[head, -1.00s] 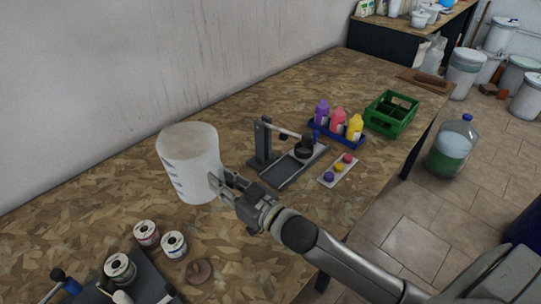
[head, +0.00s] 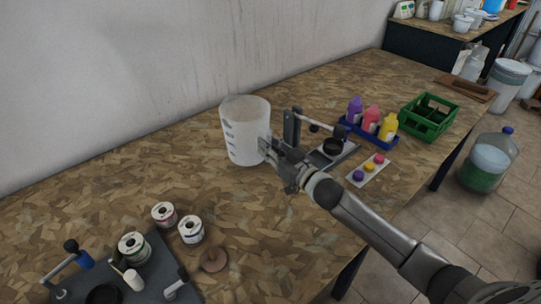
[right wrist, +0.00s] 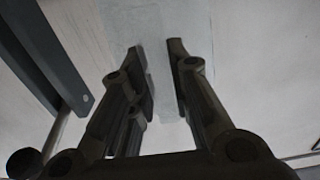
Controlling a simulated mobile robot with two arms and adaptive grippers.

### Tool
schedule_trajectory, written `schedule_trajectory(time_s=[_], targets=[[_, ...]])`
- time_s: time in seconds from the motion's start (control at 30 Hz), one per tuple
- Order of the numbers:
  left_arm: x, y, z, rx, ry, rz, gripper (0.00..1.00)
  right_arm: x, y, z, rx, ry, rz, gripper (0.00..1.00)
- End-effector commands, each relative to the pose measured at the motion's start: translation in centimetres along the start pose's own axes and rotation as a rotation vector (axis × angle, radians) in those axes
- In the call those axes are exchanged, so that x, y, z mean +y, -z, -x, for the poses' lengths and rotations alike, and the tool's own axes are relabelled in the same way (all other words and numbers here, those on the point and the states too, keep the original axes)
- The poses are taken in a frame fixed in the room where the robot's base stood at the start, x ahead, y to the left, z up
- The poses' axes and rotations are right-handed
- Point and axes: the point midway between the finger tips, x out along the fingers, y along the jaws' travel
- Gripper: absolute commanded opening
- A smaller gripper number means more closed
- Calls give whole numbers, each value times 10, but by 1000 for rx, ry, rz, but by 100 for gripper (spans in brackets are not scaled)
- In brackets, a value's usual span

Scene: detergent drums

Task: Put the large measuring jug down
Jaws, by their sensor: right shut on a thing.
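The large measuring jug (head: 232,140) is a whitish translucent vessel with dark marks on its left side. It stands upright over the wooden worktable (head: 110,200), near the middle of the head view. I cannot tell whether its base touches the table. My right gripper (head: 265,150) is shut on the jug's right side, where its handle would be; the fingers hide that part. In the right wrist view the fingertips (right wrist: 158,52) flank a pale translucent strip. My left gripper is not in view.
A grey lever press (head: 291,127) stands close to the jug's right. Beyond are a blue bottle rack (head: 368,135), a white cap strip (head: 368,171) and a green crate (head: 430,116). Labelled tubs (head: 191,229) and a brown disc (head: 214,260) lie in front. Table to the left is clear.

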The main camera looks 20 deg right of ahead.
Motion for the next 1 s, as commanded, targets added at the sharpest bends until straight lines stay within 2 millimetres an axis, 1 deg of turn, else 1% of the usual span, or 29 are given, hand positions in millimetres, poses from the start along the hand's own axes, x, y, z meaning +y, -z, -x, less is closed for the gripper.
schedule_trajectory(time_s=[0.1,0.2,0.47,0.6,0.63,0.77,1.0], targets=[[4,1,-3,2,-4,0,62,-1,-19,0,-2,-1,-4,0],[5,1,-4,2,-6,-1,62,-1,-31,1,-1,0,-4,0],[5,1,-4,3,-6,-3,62,-1,-32,1,1,2,-1,0],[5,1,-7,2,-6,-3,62,-1,-36,1,1,1,-2,0],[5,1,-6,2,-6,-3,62,-1,-36,1,-1,1,-1,22],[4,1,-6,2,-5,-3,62,-1,-36,1,-1,1,-1,39],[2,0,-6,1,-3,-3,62,-1,-36,1,-1,1,-1,40]])
